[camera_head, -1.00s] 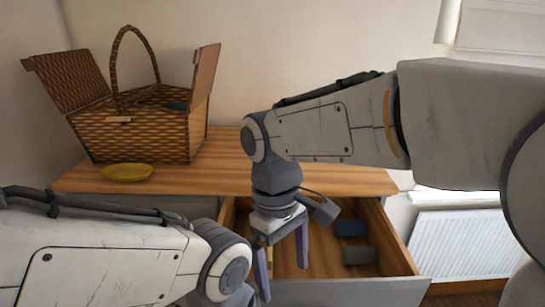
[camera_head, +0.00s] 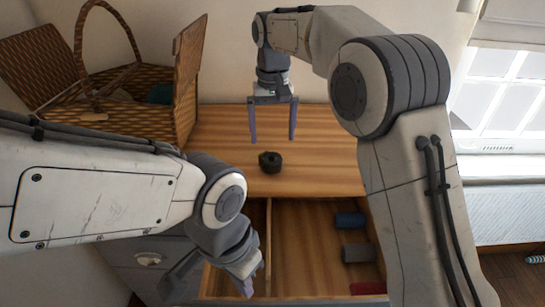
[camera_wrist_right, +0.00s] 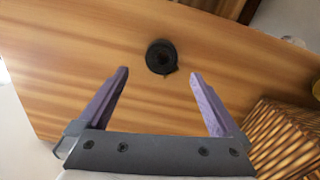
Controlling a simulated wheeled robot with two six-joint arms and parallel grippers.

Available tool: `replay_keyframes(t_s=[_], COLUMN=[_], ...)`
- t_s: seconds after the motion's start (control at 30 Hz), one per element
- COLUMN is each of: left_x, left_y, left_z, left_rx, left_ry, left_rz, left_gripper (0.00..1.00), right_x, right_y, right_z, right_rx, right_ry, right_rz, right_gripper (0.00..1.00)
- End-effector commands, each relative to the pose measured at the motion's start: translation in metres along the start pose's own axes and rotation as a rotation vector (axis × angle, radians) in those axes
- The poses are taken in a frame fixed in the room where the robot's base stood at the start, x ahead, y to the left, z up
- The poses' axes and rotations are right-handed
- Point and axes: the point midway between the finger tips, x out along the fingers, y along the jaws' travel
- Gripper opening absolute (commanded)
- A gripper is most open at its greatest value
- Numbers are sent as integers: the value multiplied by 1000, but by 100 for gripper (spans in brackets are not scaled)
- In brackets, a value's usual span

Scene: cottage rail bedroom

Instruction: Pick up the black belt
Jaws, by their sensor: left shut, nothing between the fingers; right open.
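The black belt (camera_head: 270,161) is a small coil resting on the wooden dresser top, behind the open drawer. It also shows in the right wrist view (camera_wrist_right: 161,57), just beyond the fingertips and between their lines. My right gripper (camera_head: 272,138) is open and empty above the dresser top, beyond the belt in the head view; its purple fingers also show in the right wrist view (camera_wrist_right: 158,72). My left gripper (camera_head: 247,290) is shut and empty, low at the front of the open drawer. Its fingers are partly hidden by its own wrist.
The open drawer (camera_head: 300,235) holds a blue roll (camera_head: 350,219), a grey roll (camera_head: 359,252) and a red item (camera_head: 367,288). A wicker basket (camera_head: 150,118) with raised lids stands at the left of the dresser top (camera_head: 320,150). The wood around the belt is clear.

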Motion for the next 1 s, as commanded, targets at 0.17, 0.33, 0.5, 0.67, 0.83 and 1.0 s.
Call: replay_keyframes(t_s=[0.17, 0.33, 0.5, 0.67, 0.83, 1.0], left_x=[-4, -15, -30, -33, -32, -32], left_y=[0, 1, 2, 2, 2, 2], left_z=[0, -1, -2, -2, -2, -2], left_rx=[0, -1, -2, -3, -3, -3], left_ry=[0, 0, 0, 0, 0, 0], left_rz=[0, 0, 0, 0, 0, 0], left_gripper=[0, 0, 0, 0, 0, 0], right_x=[19, 32, 58, 72, 74, 74], right_y=[-4, -3, -2, -1, 0, 0], right_z=[0, 1, 2, 2, 2, 2], right_rx=[-8, -8, -7, -6, -5, -5], right_ry=[-1, -4, -5, -2, 1, 0], right_rz=[0, 1, 1, 0, 0, 0], right_gripper=[100, 100, 100, 100, 100, 50])
